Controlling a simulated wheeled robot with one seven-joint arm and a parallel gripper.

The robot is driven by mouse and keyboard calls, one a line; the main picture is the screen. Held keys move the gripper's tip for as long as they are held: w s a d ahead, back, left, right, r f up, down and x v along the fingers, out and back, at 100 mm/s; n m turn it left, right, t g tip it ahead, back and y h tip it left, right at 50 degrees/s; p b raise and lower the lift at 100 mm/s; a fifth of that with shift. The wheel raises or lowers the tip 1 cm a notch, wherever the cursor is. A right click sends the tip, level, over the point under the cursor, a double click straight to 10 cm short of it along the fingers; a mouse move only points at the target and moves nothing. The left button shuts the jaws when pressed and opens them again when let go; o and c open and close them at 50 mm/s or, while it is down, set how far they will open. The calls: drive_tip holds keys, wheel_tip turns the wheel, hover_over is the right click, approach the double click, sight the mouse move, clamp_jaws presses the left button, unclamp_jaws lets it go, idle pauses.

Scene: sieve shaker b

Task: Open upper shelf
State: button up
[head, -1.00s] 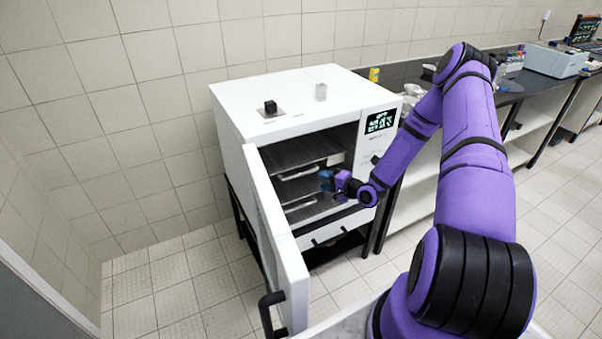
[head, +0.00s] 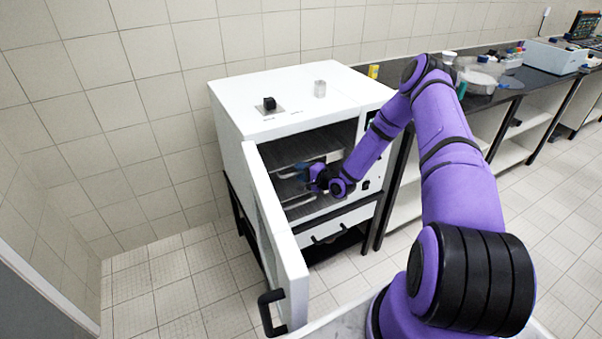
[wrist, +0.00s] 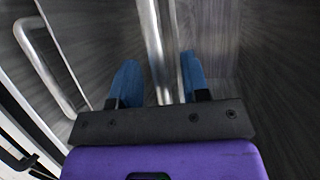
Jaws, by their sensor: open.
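The white cabinet (head: 290,100) stands with its door (head: 268,220) swung open to the left. Inside, the upper shelf (head: 285,160) is a dark board with a pale handle at its front. My gripper (head: 304,172) is at the front of the cabinet opening, at about the height of the upper shelf's handle. In the wrist view, the two blue fingers (wrist: 158,82) are apart, with a pale metal bar (wrist: 155,50) running between them. The fingers do not appear closed on the bar. My gripper hides part of the shelf front in the head view.
A second, lower handle (wrist: 45,62) shows at the left of the wrist view. The cabinet's right side carries a control panel, now partly behind my arm. A dark bench (head: 480,95) with labware stands to the right. The floor in front is clear.

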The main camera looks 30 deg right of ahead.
drive_tip(key=shift+w, duration=0.15)
clamp_jaws()
drive_tip(key=s, duration=2.4)
drive_tip(key=shift+a, duration=0.1)
unclamp_jaws()
